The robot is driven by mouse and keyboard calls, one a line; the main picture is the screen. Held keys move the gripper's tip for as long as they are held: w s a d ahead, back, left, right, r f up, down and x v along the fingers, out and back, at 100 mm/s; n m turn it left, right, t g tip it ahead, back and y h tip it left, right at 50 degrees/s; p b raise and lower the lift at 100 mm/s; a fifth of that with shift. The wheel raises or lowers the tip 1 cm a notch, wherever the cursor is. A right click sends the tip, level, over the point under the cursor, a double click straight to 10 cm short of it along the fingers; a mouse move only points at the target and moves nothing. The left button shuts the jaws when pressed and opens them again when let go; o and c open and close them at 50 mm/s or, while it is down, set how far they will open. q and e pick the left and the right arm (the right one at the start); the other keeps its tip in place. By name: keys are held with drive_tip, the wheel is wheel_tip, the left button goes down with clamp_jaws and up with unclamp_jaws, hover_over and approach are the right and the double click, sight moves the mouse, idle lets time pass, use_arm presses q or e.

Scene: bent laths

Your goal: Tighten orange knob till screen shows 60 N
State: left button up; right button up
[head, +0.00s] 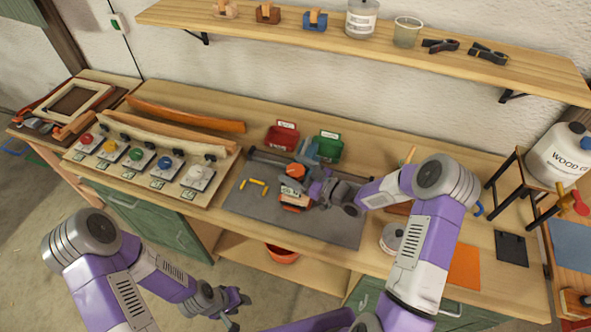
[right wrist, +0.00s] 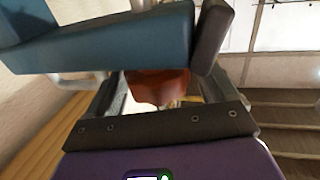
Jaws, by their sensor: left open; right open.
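The orange knob (head: 295,170) sits on top of a small clamp device near the middle of the bench, over a grey mat. A blue clamp part (head: 308,150) stands just behind it. A small pale panel (head: 291,191) shows below the knob; its reading is too small to make out. My right gripper (head: 309,181) is open beside the knob, coming from the right. In the right wrist view the orange knob (right wrist: 158,88) shows between the dark fingers, partly hidden; I cannot tell whether they touch it. My left gripper (head: 232,302) is open and empty in front of the bench.
Yellow pieces (head: 254,185) lie on the grey mat (head: 335,229). Red (head: 282,137) and green (head: 328,148) bins stand behind. A panel with coloured knobs (head: 150,160) and bent laths (head: 185,115) fills the left.

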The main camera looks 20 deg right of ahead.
sight(302, 176)
drive_tip(key=shift+c, duration=0.4)
drive_tip(key=c, duration=0.9)
drive_tip(key=m+t+h+b, duration=0.1)
drive_tip(key=h+b, duration=0.1)
drive_tip(key=shift+a+f+m+t+b, duration=0.1)
drive_tip(key=shift+m+t+b, duration=0.2)
drive_tip(key=shift+m, duration=0.1)
drive_tip(key=shift+m+t+h+b, duration=0.35)
drive_tip(key=shift+m+t+h, duration=0.05)
drive_tip(key=shift+h, duration=0.2)
drive_tip(key=shift+w, duration=0.1)
drive_tip(key=o, duration=1)
drive_tip(key=v, duration=0.7)
drive_tip(key=shift+s+d+b, duration=0.25)
drive_tip(key=shift+s+b, duration=0.1)
